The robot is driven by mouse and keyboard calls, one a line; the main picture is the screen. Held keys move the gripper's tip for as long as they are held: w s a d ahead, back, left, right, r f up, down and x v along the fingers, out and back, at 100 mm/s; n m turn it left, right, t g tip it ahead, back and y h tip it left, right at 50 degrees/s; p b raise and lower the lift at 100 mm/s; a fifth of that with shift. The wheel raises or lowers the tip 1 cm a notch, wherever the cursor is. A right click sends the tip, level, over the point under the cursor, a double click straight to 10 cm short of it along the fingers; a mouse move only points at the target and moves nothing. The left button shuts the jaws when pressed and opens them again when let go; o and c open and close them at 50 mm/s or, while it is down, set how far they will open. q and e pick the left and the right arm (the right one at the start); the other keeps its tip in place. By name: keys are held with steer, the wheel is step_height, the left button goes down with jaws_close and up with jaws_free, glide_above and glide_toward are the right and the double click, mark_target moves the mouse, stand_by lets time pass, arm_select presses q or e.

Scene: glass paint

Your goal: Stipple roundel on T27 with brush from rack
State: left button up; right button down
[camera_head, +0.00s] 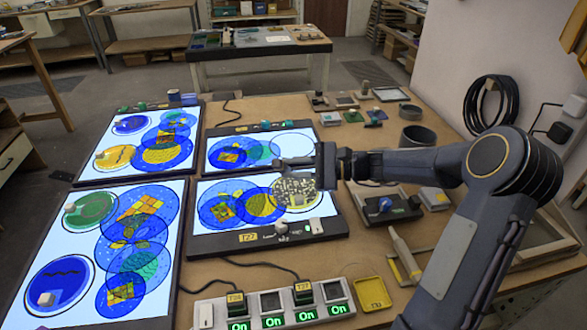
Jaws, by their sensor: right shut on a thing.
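The T27 light panel (205,243) lies in the middle of the bench, with its yellow T27 label (248,238) on the front edge. Blue discs and a yellow one lie on its lit face. The roundel (296,187) at its right side is covered with a grey speckled pattern over a yellowish rim. My right gripper (291,162) reaches in from the right, just above and behind the roundel. It is shut on a slim thing, most likely the brush, largely hidden by the fingers; I cannot tell whether its tip touches the glass. My left gripper is not in view.
Other lit panels with coloured discs lie left (100,250) and behind (262,148). A switch strip (270,305) with green On displays and a yellow tray (373,293) lie in front. A dark rack (385,207) and a cream-handled tool (403,250) lie under and beside my right arm.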

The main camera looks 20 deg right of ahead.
steer(key=shift+r, duration=0.35)
step_height(320, 180, up, 4)
steer(key=p, duration=0.3)
stand_by(0.7)
